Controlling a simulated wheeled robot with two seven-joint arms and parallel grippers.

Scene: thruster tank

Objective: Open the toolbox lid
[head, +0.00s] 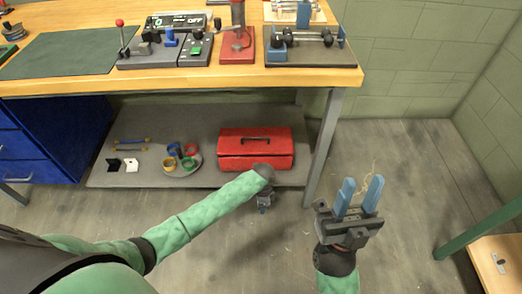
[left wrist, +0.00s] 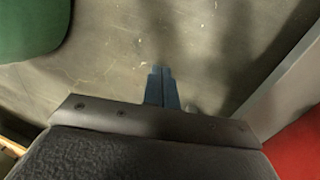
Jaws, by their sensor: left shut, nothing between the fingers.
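The red toolbox (head: 232,163) sits on the low grey shelf under the workbench, with its lid (head: 230,139) down and a dark handle on top. A red surface at the lower right of the left wrist view (left wrist: 301,148) appears to be the toolbox. My left gripper (head: 264,208) is in front of the toolbox, pointing down, mostly hidden by its own wrist in the head view. In the left wrist view its blue fingers (left wrist: 161,72) are together and empty above the floor. My right gripper (head: 359,187) is to the right, its fingers apart and empty.
The grey shelf (head: 222,122) also holds a round tray with coloured rings and small black and white parts. A table leg (head: 325,140) stands right of the toolbox. The wooden benchtop (head: 190,78) overhangs the shelf. Blue drawers (head: 62,135) stand left.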

